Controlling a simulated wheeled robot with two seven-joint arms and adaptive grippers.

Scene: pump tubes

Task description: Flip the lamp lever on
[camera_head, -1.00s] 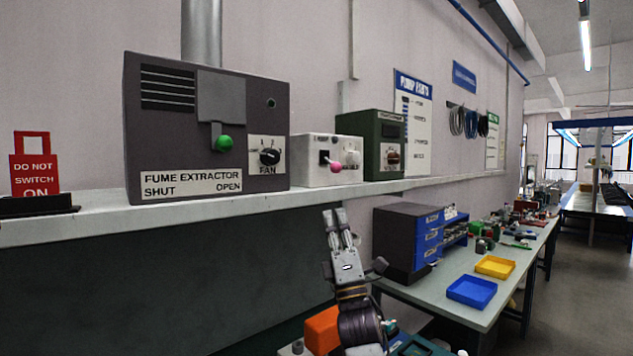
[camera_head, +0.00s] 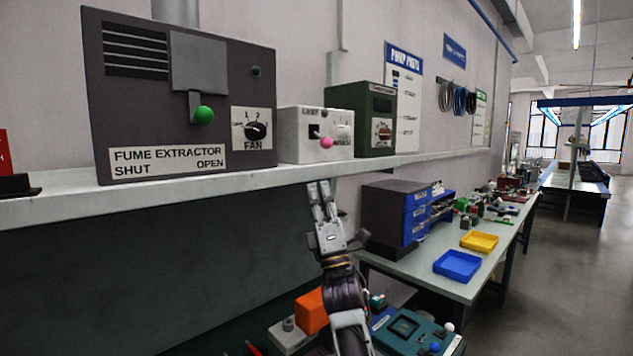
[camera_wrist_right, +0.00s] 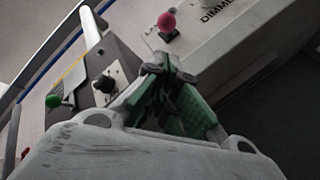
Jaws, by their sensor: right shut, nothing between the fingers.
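The lamp box (camera_head: 301,148) is a small white box on the shelf, between the fume extractor and a dark green box. Its lever has a pink ball knob (camera_head: 327,143) that sticks out from the front. The knob also shows in the right wrist view (camera_wrist_right: 167,21), near the top, beside a panel with partly readable lettering. My right gripper (camera_head: 318,187) points up, below the shelf edge and below the lamp box, apart from the lever. In the wrist view its fingers (camera_wrist_right: 165,80) are together and hold nothing. My left gripper is not in view.
The fume extractor (camera_head: 180,95) with a green knob (camera_head: 203,115) stands left on the shelf (camera_head: 230,180). The dark green box (camera_head: 375,118) is right of the lamp box. A blue drawer cabinet (camera_head: 395,215) stands on a bench behind my right gripper. A red sign is at the left edge.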

